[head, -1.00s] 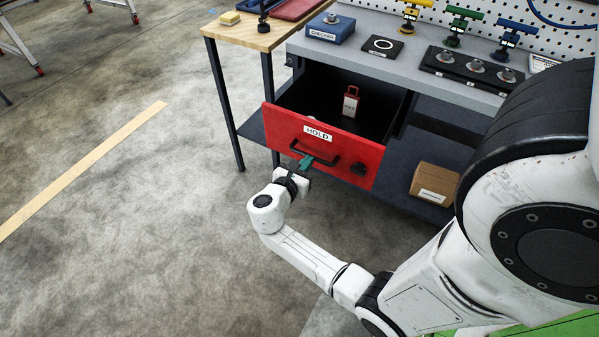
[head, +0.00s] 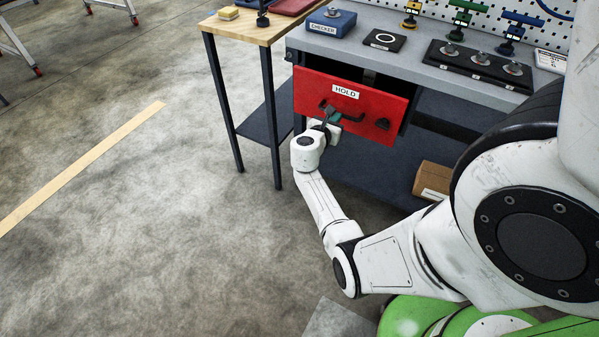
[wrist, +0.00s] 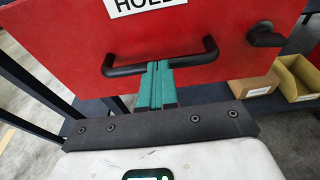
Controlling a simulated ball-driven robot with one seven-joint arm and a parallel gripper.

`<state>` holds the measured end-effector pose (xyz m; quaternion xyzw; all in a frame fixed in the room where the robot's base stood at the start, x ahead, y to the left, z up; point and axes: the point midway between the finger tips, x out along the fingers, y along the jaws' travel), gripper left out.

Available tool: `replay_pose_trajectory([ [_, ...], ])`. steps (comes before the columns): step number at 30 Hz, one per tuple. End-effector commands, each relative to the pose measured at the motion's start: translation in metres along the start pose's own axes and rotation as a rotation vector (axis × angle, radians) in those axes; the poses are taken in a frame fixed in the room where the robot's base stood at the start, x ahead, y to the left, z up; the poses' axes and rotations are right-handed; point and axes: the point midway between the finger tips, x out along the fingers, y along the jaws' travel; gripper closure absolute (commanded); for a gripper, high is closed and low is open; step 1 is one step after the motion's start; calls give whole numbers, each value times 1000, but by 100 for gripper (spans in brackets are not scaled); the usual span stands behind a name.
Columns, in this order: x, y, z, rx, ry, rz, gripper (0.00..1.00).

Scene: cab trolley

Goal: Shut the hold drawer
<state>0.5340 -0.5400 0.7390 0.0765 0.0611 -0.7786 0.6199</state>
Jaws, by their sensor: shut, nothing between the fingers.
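I cannot tell whether the fingertips press on the front. In the head view my gripper (head: 331,116) is at the handle's left part.
A cardboard box (head: 433,180) lies on the lower shelf (head: 370,178) at the right. The wooden side table (head: 246,27) stands at the left, its dark legs near my arm. The bench top holds a blue checker box (head: 331,20).

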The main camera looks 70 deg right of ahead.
Motion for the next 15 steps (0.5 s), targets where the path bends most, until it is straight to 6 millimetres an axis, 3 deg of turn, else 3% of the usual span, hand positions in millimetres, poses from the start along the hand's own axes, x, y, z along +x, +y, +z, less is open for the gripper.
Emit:
replay_pose_trajectory([
  [6, 40, -1, 5, 4, -1, -4, 100],
  [15, 74, -1, 13, 2, 0, -2, 100],
])
